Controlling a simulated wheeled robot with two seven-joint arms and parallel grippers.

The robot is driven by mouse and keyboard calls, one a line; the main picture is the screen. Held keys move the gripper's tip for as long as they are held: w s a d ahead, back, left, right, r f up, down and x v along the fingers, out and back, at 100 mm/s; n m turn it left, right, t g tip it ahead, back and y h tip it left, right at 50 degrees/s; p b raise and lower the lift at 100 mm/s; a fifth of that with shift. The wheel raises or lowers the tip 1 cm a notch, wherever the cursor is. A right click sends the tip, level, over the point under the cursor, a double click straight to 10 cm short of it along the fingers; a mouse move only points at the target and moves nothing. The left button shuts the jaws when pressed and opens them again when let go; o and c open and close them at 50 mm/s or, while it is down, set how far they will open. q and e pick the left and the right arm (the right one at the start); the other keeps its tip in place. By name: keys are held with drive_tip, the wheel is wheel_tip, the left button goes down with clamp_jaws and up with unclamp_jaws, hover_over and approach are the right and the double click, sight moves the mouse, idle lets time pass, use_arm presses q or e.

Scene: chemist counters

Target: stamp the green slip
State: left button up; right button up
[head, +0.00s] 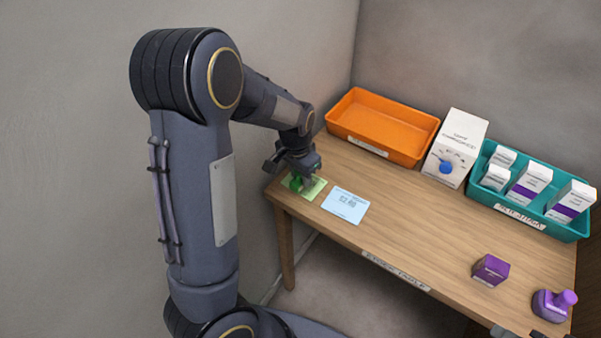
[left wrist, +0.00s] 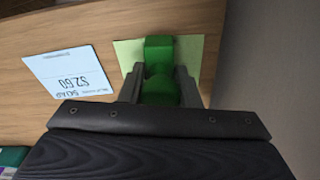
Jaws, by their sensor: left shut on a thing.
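The green slip (head: 316,190) lies flat near the left end of the wooden table, and it also shows in the left wrist view (left wrist: 191,52). My left gripper (head: 297,179) is over the slip, shut on a green stamp (left wrist: 159,90). The stamp sits between both fingers in the left wrist view, and its lower part appears over the slip. I cannot tell whether it touches the paper. A few dark parts at the bottom right edge of the head view may be my right gripper; its jaws cannot be made out.
A pale blue price slip (head: 346,205) lies right beside the green one. An orange tray (head: 391,153), a white box with a blue knob (head: 459,140) and a teal tray (head: 488,197) of cartons line the back. A purple box (head: 490,270) and purple stamp (head: 552,305) stand front right. The table middle is clear.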

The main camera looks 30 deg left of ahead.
use_arm(q)
drive_tip(key=shift+r+p, duration=2.3)
drive_tip(key=shift+r, duration=0.95)
